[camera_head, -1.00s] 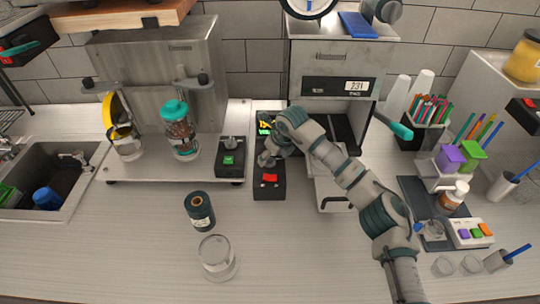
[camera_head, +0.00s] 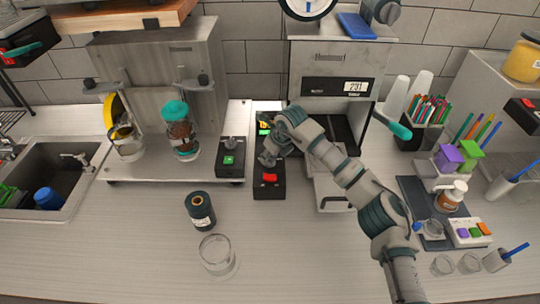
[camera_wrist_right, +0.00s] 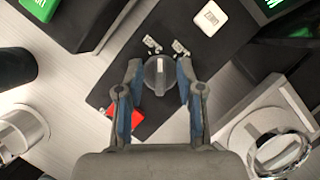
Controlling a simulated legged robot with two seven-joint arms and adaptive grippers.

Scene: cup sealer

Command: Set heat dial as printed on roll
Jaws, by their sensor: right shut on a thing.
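The heat dial is a round grey knob (camera_wrist_right: 159,75) with a pale pointer line, on a dark control box (camera_head: 268,191). My right gripper (camera_head: 267,158) reaches down over the box. In the right wrist view its fingers (camera_wrist_right: 159,70) are shut on the knob from both sides. In the head view the gripper hides the knob. A dark green roll (camera_head: 200,211) with a printed label stands on the counter left of the box; its print is too small to read. My left gripper is not in view.
A red button (camera_head: 269,178) sits at the front of the control box. The sealing machine (camera_head: 335,60) behind displays 231. Left is another small box with a green button (camera_head: 229,160). A clear cup (camera_head: 216,254) stands in front. The front counter is mostly clear.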

